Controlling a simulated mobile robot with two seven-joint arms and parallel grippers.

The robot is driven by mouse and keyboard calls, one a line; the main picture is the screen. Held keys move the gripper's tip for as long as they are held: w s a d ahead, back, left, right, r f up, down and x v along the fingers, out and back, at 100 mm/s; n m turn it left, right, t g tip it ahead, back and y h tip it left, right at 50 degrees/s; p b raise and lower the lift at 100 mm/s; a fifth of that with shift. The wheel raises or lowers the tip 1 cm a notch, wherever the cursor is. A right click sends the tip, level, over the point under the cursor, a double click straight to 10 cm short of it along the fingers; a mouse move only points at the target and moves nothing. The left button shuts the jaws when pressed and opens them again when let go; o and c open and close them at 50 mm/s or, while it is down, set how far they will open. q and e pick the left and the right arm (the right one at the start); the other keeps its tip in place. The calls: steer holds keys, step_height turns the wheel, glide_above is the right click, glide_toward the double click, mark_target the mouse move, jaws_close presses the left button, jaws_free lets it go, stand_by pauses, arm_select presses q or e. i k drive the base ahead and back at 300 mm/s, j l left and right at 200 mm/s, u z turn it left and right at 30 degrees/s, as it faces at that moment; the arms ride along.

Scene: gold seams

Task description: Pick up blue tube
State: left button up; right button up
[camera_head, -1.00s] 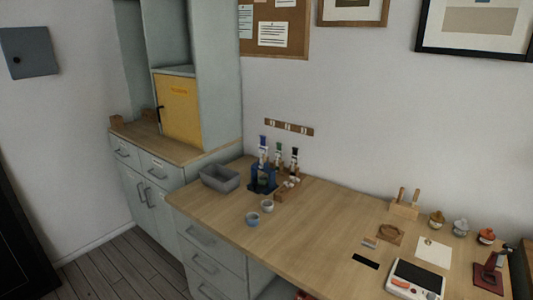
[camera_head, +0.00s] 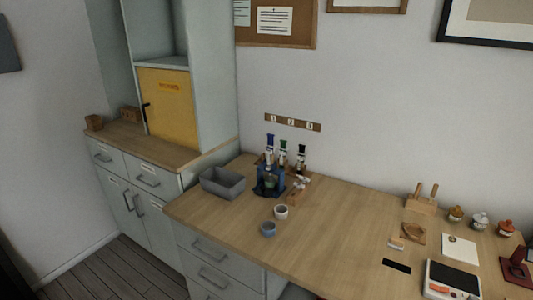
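The blue-capped tube (camera_head: 270,146) stands upright at the back left of the counter, leftmost in a row of tubes. A green-capped tube (camera_head: 283,150) and a dark-capped tube (camera_head: 301,157) stand to its right. A blue stand (camera_head: 270,184) is in front of the blue-capped tube and hides its lower part. Neither of my grippers is in view.
A grey bin (camera_head: 222,184) stands left of the blue stand. A white cup (camera_head: 281,212) and a blue cup (camera_head: 268,229) stand in front. A wooden holder (camera_head: 421,199) and small pots are at the right. The counter's middle (camera_head: 340,225) is clear.

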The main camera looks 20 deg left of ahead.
mark_target(270, 149)
steer(key=i+j, duration=0.15)
steer(key=j, duration=0.75)
steer(key=i+j+z, duration=0.1)
steer(key=j, duration=0.8)
steer(key=i+j, duration=0.1)
steer(key=j, duration=0.8)
steer(key=i+j+z, duration=0.1)
steer(key=j, duration=0.8)
